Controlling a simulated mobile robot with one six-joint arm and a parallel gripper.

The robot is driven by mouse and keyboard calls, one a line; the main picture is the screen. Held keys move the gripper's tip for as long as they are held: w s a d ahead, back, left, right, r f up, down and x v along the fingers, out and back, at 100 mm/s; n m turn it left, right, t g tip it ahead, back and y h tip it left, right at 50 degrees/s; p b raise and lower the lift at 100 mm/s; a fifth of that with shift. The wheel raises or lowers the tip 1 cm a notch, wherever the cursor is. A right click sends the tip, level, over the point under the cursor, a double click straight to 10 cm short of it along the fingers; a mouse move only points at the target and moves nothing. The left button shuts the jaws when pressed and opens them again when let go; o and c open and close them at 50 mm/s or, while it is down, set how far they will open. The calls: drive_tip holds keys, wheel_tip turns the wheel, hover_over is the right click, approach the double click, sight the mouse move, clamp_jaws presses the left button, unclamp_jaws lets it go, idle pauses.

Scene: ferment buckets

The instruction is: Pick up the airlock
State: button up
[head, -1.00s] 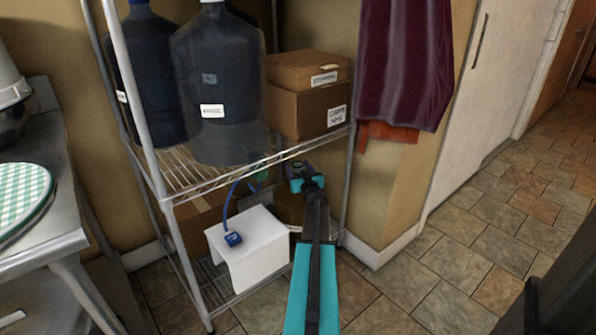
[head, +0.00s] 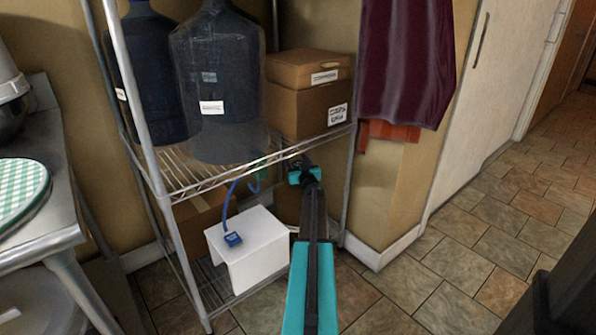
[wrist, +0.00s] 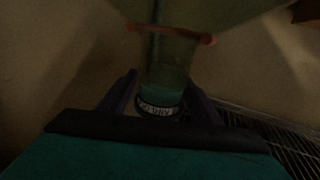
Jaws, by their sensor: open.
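In the wrist view a see-through greenish piece, which looks like the airlock (wrist: 168,62), stands between my fingers. It has an orange-red ring near its top and a dark collar with small white lettering at its lower end. My gripper (wrist: 162,92) is open, with one dark finger on each side of the piece. The dim picture does not show whether either finger touches it. In the head view my teal wrist (head: 305,176) is under the front edge of the shelf, and the fingertips are hidden. A small green piece (head: 262,168) shows just left of it.
A wire rack (head: 190,180) holds large dark bottles (head: 215,75) and cardboard boxes (head: 310,108) above my wrist. A maroon cloth (head: 405,65) hangs right. Tiled floor is open at right.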

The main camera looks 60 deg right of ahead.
sight(299, 162)
drive_tip(key=c, duration=1.2)
drive_tip(key=shift+r, duration=0.1)
drive_tip(key=shift+r+p, duration=0.55)
drive_tip(key=shift+r, duration=0.25)
drive_tip(key=r+p+v, duration=0.1)
drive_tip(key=v, duration=0.4)
drive_tip(key=r+p+v, duration=0.1)
drive_tip(key=p+v, duration=0.1)
drive_tip(key=v, duration=0.3)
drive_tip(key=w+a+r+p+v, duration=0.1)
drive_tip(key=v, duration=0.5)
drive_tip(key=shift+a+r, duration=0.1)
drive_tip(key=shift+s+d+f+p+x, duration=0.1)
drive_tip(key=shift+f+p+x, duration=0.25)
drive_tip(key=shift+x, duration=1.1)
drive_tip(key=shift+s+d+f+p+x, duration=0.15)
drive_tip(key=shift+p+x, duration=0.35)
drive_tip(key=shift+x, duration=0.95)
drive_tip(key=shift+s+d+f+p+x, duration=0.1)
drive_tip(key=shift+f+p+x, duration=0.3)
drive_tip(key=shift+x, duration=1.05)
